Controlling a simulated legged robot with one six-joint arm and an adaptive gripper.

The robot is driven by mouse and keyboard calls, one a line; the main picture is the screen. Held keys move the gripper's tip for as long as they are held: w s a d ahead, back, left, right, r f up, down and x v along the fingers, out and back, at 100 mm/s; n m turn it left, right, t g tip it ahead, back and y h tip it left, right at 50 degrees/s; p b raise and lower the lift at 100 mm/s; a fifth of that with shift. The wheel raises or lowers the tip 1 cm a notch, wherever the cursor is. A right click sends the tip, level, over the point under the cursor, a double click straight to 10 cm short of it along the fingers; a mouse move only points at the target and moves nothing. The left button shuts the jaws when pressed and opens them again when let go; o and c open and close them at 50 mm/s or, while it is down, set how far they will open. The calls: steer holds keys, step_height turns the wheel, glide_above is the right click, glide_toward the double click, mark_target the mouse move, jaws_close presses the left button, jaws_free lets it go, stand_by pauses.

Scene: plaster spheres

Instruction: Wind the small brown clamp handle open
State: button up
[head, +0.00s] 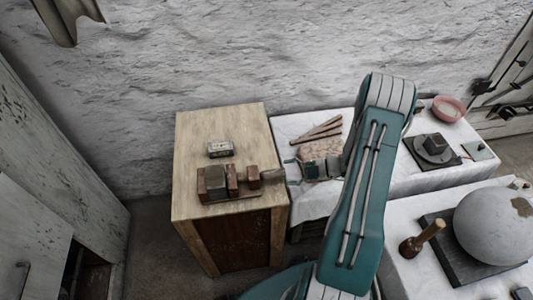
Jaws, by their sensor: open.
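A brown wooden clamp (231,189) sits on the wooden cabinet top at the middle left of the head view. A grey block (215,182) stands between its brown blocks at the left. At its right end is a brown piece (253,177) with a paler bar (271,175) pointing right. Which part is the small handle is too small to tell. My gripper (291,172) is open, just right of that pale bar, over the gap between cabinet and white-covered table. Whether it touches the bar cannot be told.
A small grey box (221,149) lies behind the clamp on the cabinet (190,135). The white-covered table (290,125) at right holds sticks, a pinkish slab and a pink bowl (449,108). A big plaster sphere (490,225) and a mallet (421,238) stand front right.

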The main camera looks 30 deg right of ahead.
steer(key=v, duration=0.6)
steer(key=s+a+r+n+g+h, duration=0.2)
steer(key=a+r+n, duration=0.4)
steer(key=n, duration=0.5)
steer(key=s+a+r+n+g+h, duration=0.2)
steer(key=a+r+n, duration=0.4)
steer(key=r+n, duration=0.4)
steer(key=s+a+r+n+g+h, duration=0.2)
steer(key=a+r+n+h, duration=0.2)
steer(key=r+n, duration=0.4)
steer(key=shift+a+n+g+h, duration=0.3)
steer(key=shift+a+n, duration=0.6)
steer(key=shift+n, duration=1.9)
